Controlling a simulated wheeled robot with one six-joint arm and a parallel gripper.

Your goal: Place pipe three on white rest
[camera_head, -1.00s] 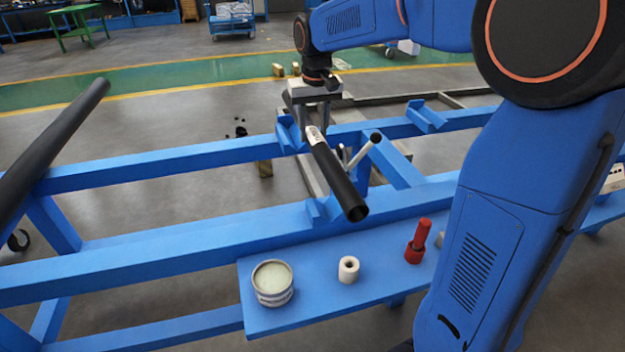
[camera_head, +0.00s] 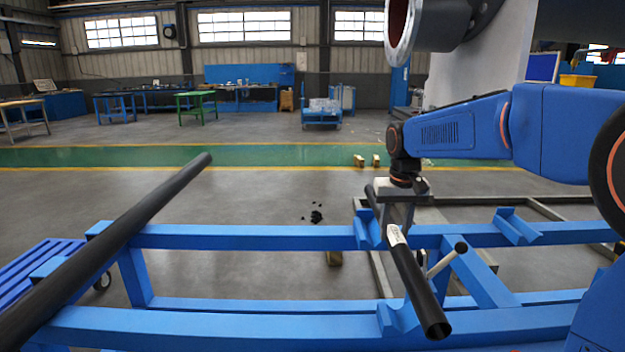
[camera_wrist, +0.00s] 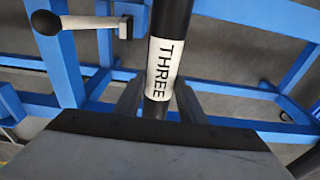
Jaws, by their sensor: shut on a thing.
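Pipe three (camera_head: 413,272) is a black tube with a white label. It slants from my gripper (camera_head: 397,214) toward the near right in the head view, its open end lowest. In the wrist view, the pipe (camera_wrist: 172,18) bears the word THREE, and my gripper (camera_wrist: 158,106) is shut on it just by the label. The pipe is over or close beside two blue V-shaped cradles (camera_head: 366,230) on the blue frame. I cannot tell whether it touches them. I cannot make out a white rest in either view.
The blue frame (camera_head: 250,237) spans the foreground. A longer dark pipe (camera_head: 120,235) lies across its left side. A lever with a black knob (camera_head: 460,248) stands right beside pipe three. A large flanged shell (camera_head: 402,30) is at the upper right. Open floor lies behind.

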